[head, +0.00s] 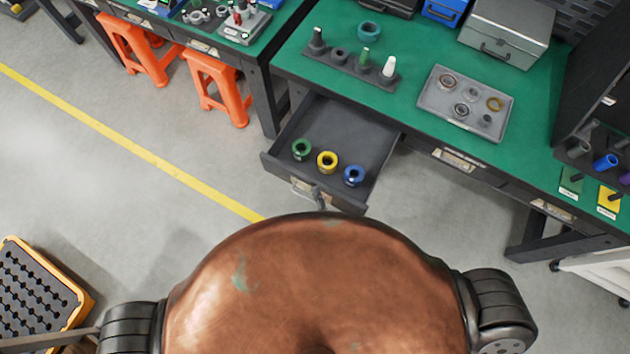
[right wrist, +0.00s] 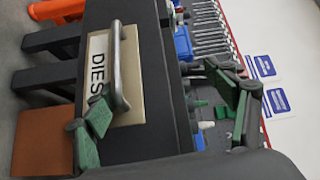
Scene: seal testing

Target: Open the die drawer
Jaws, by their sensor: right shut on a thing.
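The die drawer (head: 345,130) is pulled out from under the green-topped bench in the head view. A green die (head: 301,149), a yellow die (head: 327,161) and a blue die (head: 353,175) stand inside it. In the right wrist view its dark front carries a "DIES" label (right wrist: 98,60) and a grey bar handle (right wrist: 119,65). One fingertip is at the handle's lower end; the other shows past the drawer front. My left gripper is out of view.
The bench top (head: 400,110) holds a grey tray (head: 466,100) of rings, a row of posts, and a metal box (head: 505,35). Orange stools (head: 215,85) stand left of the drawer. Grey floor in front of it is open. A black-and-yellow crate (head: 40,295) lies lower left.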

